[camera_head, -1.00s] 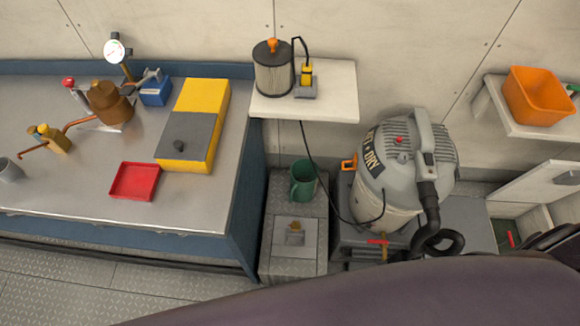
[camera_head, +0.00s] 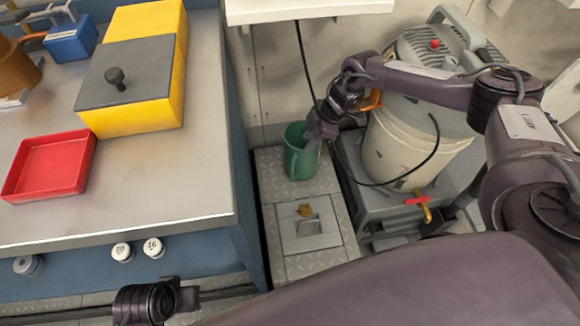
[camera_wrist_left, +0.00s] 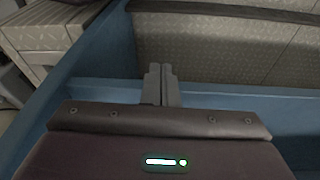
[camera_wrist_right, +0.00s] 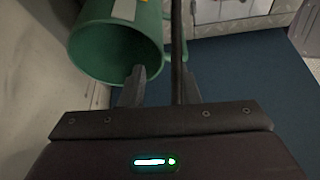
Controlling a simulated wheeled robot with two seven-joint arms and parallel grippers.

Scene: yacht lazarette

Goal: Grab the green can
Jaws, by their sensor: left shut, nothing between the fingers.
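The green can (camera_head: 297,160), a mug-like vessel with a side handle, stands upright on the grey diamond-plate step between the bench and the vacuum. My right gripper (camera_head: 318,130) is at its right rim. In the right wrist view the can (camera_wrist_right: 105,50) shows its open mouth at upper left. There my right gripper (camera_wrist_right: 160,72) has its fingers apart, the left one overlapping the mouth and the right one past the can's right side; contact is unclear. My left gripper (camera_head: 190,298) is low by the bench front, shut and empty, as in the left wrist view (camera_wrist_left: 161,70).
The bench (camera_head: 180,190) at left holds a red tray (camera_head: 50,165) and a yellow box (camera_head: 150,100). A white shelf (camera_head: 300,10) is above.

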